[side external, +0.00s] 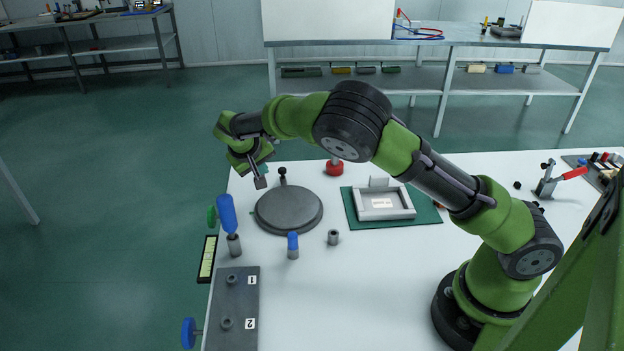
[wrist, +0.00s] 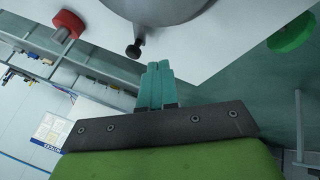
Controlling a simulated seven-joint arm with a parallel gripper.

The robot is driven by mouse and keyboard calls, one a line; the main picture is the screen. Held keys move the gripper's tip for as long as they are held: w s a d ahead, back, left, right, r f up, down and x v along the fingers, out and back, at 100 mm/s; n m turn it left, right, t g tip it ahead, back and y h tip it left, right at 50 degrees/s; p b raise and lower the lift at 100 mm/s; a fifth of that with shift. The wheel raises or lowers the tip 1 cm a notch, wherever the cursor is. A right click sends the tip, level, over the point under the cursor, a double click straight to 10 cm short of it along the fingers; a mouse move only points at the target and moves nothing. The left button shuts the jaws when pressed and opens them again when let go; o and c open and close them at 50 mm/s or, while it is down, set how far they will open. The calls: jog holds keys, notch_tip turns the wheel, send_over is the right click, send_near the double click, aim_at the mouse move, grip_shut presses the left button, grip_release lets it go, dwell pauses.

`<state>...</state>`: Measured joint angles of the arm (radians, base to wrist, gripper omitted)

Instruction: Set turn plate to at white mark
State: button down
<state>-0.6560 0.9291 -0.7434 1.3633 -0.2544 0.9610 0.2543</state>
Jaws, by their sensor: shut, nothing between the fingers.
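The turn plate (side external: 289,212) is a dark grey round disc lying on the white table, with a black knob (side external: 283,172) standing at its far edge. In the wrist view the plate's rim (wrist: 165,8) shows at the top, and the knob (wrist: 134,50) is just above the fingertips. My gripper (side external: 260,184) is above the table to the left of the knob, apart from it. Its teal fingers (wrist: 155,72) are together with nothing between them. I cannot make out a white mark in either view.
A green mat (side external: 360,218) with a grey frame (side external: 402,212) lies to the right. A grey numbered panel (side external: 238,310) is at the front left.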

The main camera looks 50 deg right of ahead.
aim_at(287, 195)
jog(key=a+v, duration=0.1)
jog(key=v, duration=0.7)
jog(key=x, duration=1)
jog(key=shift+w, duration=0.15)
jog(key=d, duration=0.3)
jog(key=shift+s+f, duration=0.25)
jog(key=shift+f, duration=0.15)
jog(key=shift+s+d, duration=0.1)
jog(key=shift+d, duration=0.4)
